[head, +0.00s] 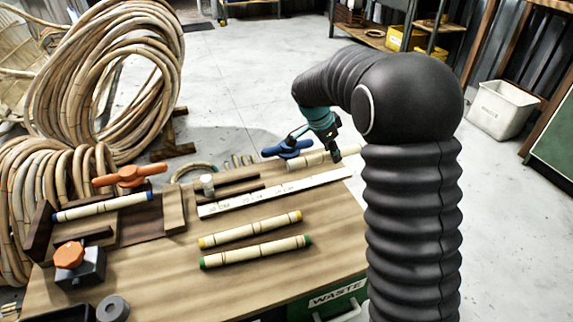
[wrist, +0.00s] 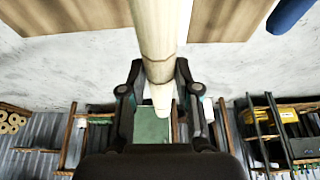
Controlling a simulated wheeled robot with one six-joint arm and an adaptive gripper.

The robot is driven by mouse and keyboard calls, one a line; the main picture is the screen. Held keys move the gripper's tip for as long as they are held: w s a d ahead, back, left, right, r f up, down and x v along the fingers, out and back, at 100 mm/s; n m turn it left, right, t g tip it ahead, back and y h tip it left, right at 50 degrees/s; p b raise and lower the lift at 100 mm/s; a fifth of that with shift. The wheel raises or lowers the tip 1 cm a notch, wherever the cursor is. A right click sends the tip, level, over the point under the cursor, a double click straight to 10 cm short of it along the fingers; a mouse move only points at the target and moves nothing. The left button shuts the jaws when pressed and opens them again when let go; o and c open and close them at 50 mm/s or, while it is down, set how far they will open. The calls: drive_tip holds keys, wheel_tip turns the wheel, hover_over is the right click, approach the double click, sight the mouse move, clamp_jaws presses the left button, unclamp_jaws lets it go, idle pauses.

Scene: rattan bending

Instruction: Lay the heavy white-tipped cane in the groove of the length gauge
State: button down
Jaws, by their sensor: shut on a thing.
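My gripper (head: 331,147) is at the far right of the bench, shut on a pale cane (head: 308,160). In the wrist view the cane (wrist: 160,40) runs away between the fingers of my gripper (wrist: 157,88), and its near end has a white tip (wrist: 161,104). The length gauge (head: 275,193) is a long white marked strip on the bench, with dark wooden strips behind it. The held cane shows behind the gauge's right part, roughly along it. I cannot tell its height above the bench, and the groove is not clearly visible.
A yellow-tipped cane (head: 250,230) and a green-tipped cane (head: 255,252) lie in front of the gauge. A blue-tipped cane (head: 100,207) sits in a wooden fixture at left. A blue-handled clamp (head: 287,148) stands close to the held cane. Rattan coils (head: 105,80) stand at left.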

hover_over(303, 171)
drive_tip(key=a, duration=0.1)
drive_tip(key=f, duration=0.6)
drive_tip(key=shift+s+f, duration=0.2)
drive_tip(key=shift+s, duration=0.2)
drive_tip(key=shift+f, duration=2)
drive_tip(key=shift+f, duration=0.15)
drive_tip(key=c, duration=0.8)
unclamp_jaws()
drive_tip(key=p+v, duration=0.1)
drive_tip(key=v, duration=1.1)
drive_tip(key=shift+a+r, duration=0.1)
drive_tip(key=shift+r, duration=0.15)
